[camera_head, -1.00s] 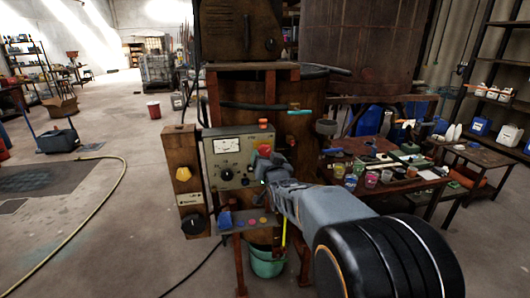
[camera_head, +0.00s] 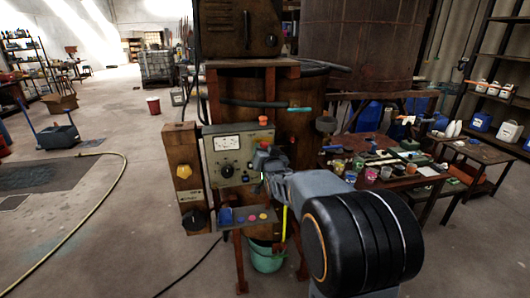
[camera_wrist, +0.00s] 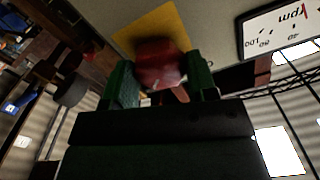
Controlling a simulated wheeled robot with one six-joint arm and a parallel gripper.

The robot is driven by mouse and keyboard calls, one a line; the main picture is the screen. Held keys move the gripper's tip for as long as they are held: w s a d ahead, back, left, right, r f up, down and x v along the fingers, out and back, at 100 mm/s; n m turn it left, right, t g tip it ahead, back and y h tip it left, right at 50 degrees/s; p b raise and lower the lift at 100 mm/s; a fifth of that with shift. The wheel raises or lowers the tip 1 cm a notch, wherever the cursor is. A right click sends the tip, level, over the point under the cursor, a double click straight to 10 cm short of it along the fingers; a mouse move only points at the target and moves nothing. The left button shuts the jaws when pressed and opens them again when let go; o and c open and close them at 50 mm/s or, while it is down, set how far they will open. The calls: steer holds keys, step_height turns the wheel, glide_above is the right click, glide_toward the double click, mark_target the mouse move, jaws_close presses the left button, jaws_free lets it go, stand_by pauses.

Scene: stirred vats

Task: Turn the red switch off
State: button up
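The red switch (camera_wrist: 158,62) is a rounded red knob on a yellow plate (camera_wrist: 148,30), seen close up in the wrist view. My gripper (camera_wrist: 161,70) has its two green fingers apart, one on each side of the knob. The knob fills most of the gap; I cannot tell whether the fingers touch it.
A dial marked rpm (camera_wrist: 285,28) is beside the yellow plate. An orange-red cap (camera_head: 263,121) sits atop the panel. A wooden post with a yellow knob (camera_head: 184,171) stands left of it. A small shelf with coloured buttons (camera_head: 250,222) is below. A cluttered table (camera_head: 400,182) stands right.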

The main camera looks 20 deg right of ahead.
steer(key=c, duration=0.4)
steer(key=shift+f+b, duration=0.1)
steer(key=shift+b, duration=0.45)
steer(key=shift+n+b, duration=8.3)
steer(key=shift+n, duration=0.5)
steer(key=shift+n, duration=0.3)
steer(key=o, duration=0.9)
